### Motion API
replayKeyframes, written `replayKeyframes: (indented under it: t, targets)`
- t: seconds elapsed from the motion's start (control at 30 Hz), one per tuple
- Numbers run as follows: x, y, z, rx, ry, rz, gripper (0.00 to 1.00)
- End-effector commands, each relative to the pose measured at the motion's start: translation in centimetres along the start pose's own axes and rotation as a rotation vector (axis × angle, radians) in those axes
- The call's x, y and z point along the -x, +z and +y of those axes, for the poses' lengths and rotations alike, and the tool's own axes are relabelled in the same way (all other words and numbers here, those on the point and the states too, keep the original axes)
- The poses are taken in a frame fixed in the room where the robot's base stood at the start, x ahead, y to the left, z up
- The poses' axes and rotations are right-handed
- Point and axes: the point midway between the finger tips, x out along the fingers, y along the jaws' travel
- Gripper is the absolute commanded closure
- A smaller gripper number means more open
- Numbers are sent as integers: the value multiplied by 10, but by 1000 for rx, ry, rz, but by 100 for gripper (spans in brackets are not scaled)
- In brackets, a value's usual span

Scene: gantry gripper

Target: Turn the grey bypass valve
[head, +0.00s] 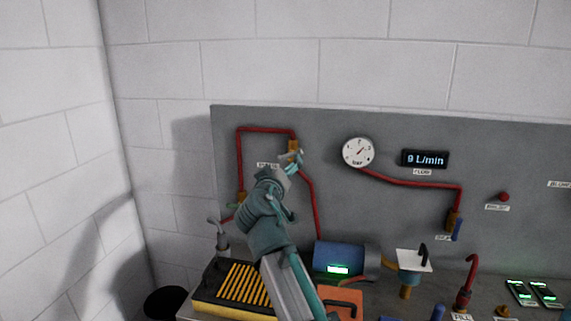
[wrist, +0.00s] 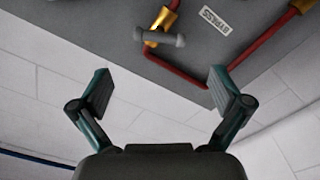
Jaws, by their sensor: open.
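The bypass valve has a grey bar handle (wrist: 160,38) on a brass body, fitted in a red pipe on the panel. In the wrist view it lies beyond the fingertips, slightly above the gap between them. The handle lies nearly crosswise in that view. In the head view the brass body (head: 293,146) shows at the top right of the red pipe loop; the handle there is hidden or hard to make out by my fingers. My gripper (wrist: 165,90) is open and empty, apart from the handle. In the head view my gripper (head: 291,161) is just below the brass body.
A bypass label (wrist: 214,20) is beside the valve. A gauge (head: 358,152) and flow display (head: 425,159) are to the right. Below are a blue cylinder (head: 338,257), a yellow-slatted box (head: 240,287) and a red tap (head: 467,285). A second brass fitting (head: 240,197) is at left.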

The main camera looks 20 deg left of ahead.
Motion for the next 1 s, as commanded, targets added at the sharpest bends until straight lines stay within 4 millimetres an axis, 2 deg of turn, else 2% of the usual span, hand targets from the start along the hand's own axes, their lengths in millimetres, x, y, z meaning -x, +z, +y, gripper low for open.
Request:
replayKeyframes:
  t: [0.03,0.2,0.73,0.87,0.97,1.0]
  targets:
    - [8,1,0,0,0,1,0]
    - [18,0,0,0,0,0,0]
    - [19,0,-4,-1,-7,1,0]
    - [22,4,-34,-12,-68,9,0]
    - [30,7,-78,-32,-161,22,0]
    - [34,9,-100,-42,-207,28,0]
